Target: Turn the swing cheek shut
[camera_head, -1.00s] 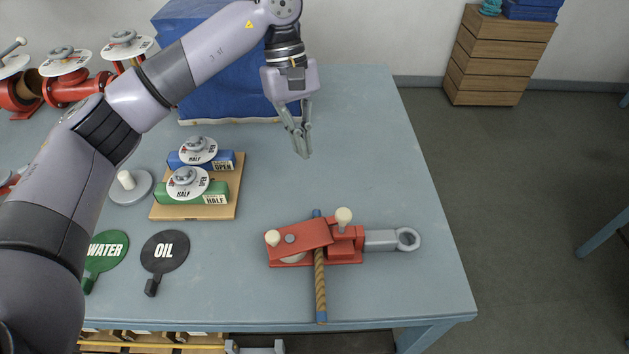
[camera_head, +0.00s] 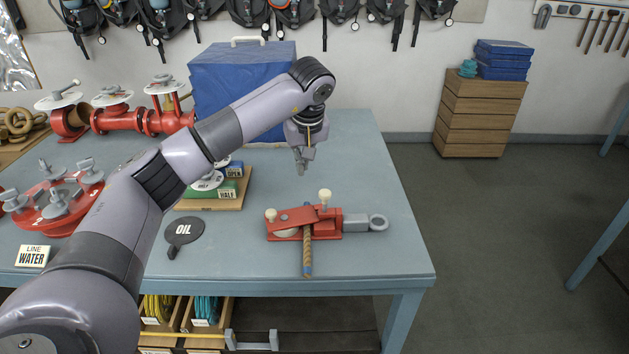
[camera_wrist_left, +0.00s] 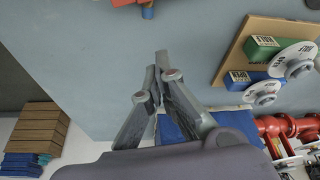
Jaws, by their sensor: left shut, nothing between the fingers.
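The red block with its swing cheek (camera_head: 298,216) lies on the blue-grey table near its front right. It has a cream knob (camera_head: 271,215) at its left end, a taller cream knob (camera_head: 325,196) near its middle, and a grey eye (camera_head: 378,223) at its right end. A brown rope (camera_head: 307,250) with blue ends runs under the red cheek. In the left wrist view only a red edge of the block (camera_wrist_left: 125,3) shows at the top. My left gripper (camera_head: 301,172) is shut and empty, above the table behind the block. My right gripper is out of view.
A board with blue and green valve blocks (camera_head: 240,200) stands left of my left gripper, partly behind my arm. A black OIL paddle (camera_head: 184,232) lies left of the red block. A blue covered box (camera_head: 240,75) stands at the back. The table's right side is clear.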

